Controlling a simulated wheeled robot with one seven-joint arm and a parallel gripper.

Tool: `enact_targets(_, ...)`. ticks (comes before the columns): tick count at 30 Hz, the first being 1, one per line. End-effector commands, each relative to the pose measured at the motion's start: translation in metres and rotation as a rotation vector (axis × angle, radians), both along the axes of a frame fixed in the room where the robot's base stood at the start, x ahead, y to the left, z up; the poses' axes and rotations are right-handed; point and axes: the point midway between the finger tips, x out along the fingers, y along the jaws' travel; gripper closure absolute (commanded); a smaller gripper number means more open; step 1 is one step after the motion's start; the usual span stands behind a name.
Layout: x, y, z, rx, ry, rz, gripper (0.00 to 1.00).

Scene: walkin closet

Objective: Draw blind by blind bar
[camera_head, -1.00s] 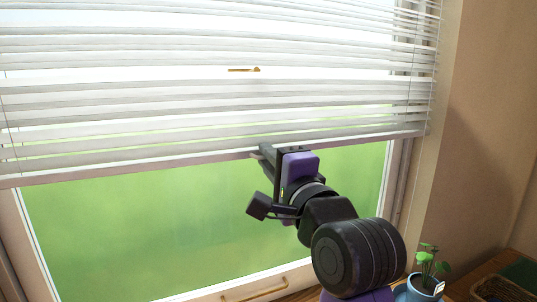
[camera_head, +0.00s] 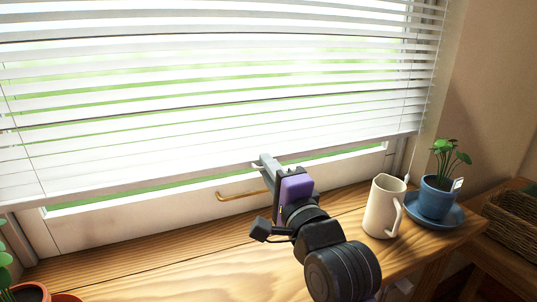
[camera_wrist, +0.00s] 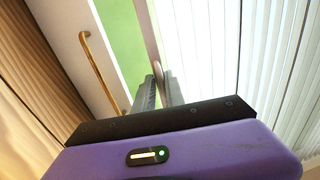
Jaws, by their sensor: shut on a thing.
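The white slatted blind (camera_head: 200,110) hangs over most of the window, and its slats are tilted with bright gaps between them. Its bottom blind bar (camera_head: 130,178) slopes across the head view, just above the lower window frame. My gripper (camera_head: 264,164) is shut on the blind bar right of the picture's middle. In the wrist view the fingers (camera_wrist: 160,88) close around the bar (camera_wrist: 150,35), with the slats on the right. The exact finger contact is partly hidden. A thin strip of green glass (camera_head: 150,195) shows below the bar.
A brass window handle (camera_head: 240,195) sits below the bar, close to my gripper. A cream mug (camera_head: 380,210) and a blue potted plant (camera_head: 436,200) on a saucer stand right on the wooden counter (camera_head: 180,262). A wicker basket (camera_head: 515,218) is far right.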

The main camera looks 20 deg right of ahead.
Motion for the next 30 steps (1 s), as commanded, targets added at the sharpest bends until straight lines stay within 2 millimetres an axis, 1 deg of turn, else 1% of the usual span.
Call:
enact_targets(1, 0.000, 0.001, -0.021, 0.001, 0.003, 0.001, 1.00)
enact_targets(3, 0.000, 0.001, -0.034, 0.001, 0.002, 0.001, 1.00)
enact_targets(6, 0.000, 0.001, -0.047, 0.002, 0.002, 0.001, 1.00)
enact_targets(9, 0.000, 0.001, -0.056, 0.002, 0.001, 0.001, 1.00)
enact_targets(15, 0.000, 0.001, -0.063, 0.002, 0.001, 0.001, 1.00)
enact_targets(25, 0.000, 0.001, -0.063, 0.002, 0.000, 0.002, 1.00)
enact_targets(26, 0.000, 0.001, -0.062, 0.002, 0.000, 0.002, 0.82)
enact_targets(27, 0.000, 0.001, -0.062, 0.002, 0.000, 0.001, 0.74)
enact_targets(28, 0.000, 0.001, -0.062, 0.002, 0.000, 0.001, 0.72)
enact_targets(30, 0.000, 0.001, -0.062, 0.002, 0.000, 0.001, 0.72)
